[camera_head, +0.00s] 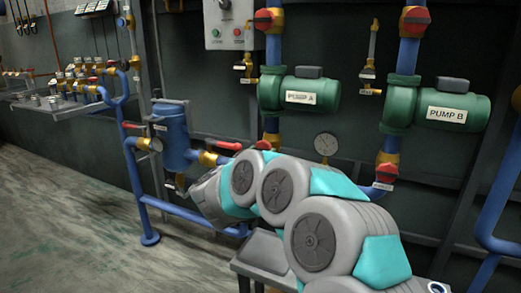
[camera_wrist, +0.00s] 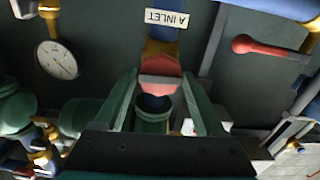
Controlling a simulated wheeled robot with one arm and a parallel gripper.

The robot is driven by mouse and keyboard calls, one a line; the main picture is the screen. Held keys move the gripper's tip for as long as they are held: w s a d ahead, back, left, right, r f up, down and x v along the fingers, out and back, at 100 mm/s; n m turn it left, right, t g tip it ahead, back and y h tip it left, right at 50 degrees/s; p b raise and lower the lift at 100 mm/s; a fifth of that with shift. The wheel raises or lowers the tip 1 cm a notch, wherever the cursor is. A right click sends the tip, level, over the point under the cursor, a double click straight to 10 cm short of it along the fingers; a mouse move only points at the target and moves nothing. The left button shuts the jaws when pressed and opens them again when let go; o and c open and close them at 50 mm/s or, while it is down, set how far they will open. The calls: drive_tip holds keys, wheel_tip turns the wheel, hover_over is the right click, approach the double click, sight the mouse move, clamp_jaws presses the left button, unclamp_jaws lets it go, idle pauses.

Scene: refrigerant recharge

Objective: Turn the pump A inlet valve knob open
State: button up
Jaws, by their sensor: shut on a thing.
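The pump A inlet valve knob (camera_wrist: 160,84) is red and sits on a brass body in the wrist view, below the tag "A INLET" (camera_wrist: 167,18), which appears upside down. My gripper (camera_wrist: 160,88) has its two green fingers on either side of the knob and is shut on it. In the head view a red knob (camera_head: 263,145) shows under the green pump A (camera_head: 298,92), just above my arm. My arm hides my gripper there. I cannot tell how far the knob is turned.
A pressure gauge (camera_head: 326,144) hangs right of the knob in the head view. Pump B (camera_head: 445,110) stands further right. A blue vessel (camera_head: 172,135) and a red lever handle (camera_head: 229,145) are to the left. The floor at left is clear.

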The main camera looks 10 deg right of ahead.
drive_tip(key=shift+r+n+p, duration=0.25)
drive_tip(key=shift+n+p, duration=0.65)
drive_tip(key=shift+p, duration=1.45)
drive_tip(key=shift+f+n, duration=0.2)
drive_tip(key=shift+n, duration=1)
drive_tip(key=n, duration=0.4)
